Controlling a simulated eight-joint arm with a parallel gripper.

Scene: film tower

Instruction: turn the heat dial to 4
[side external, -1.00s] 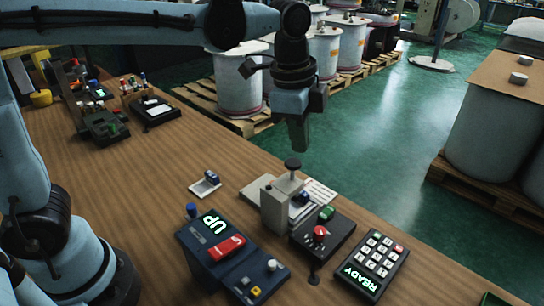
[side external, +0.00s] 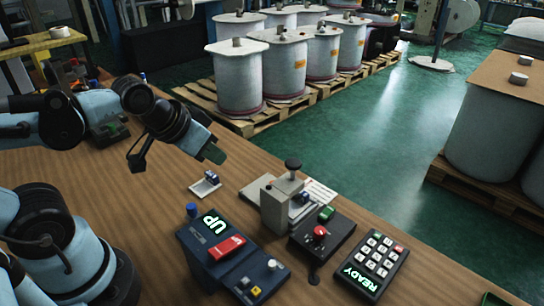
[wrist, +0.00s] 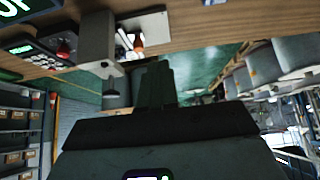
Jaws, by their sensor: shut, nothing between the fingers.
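My gripper (side external: 213,152) hangs over the wooden table, left of the press, tilted with its tip toward the lower right. It also shows in the wrist view (wrist: 155,82), shut and empty, touching nothing I can see. No dial with readable numbers shows, so I cannot tell which control is the heat dial. A blue control box (side external: 205,255) has a lit "UP" display, a red switch (side external: 227,247) and small knobs and buttons. A black box (side external: 335,238) carries a red knob (side external: 319,232) and a green button (side external: 326,213).
A grey press (side external: 275,212) with a black top knob stands behind the boxes. A keypad (side external: 372,262) reading "READY" is at right. A small blue item sits on a white pad (side external: 204,188). The table (side external: 165,185) around the pad is bare. Large drums stand on pallets beyond.

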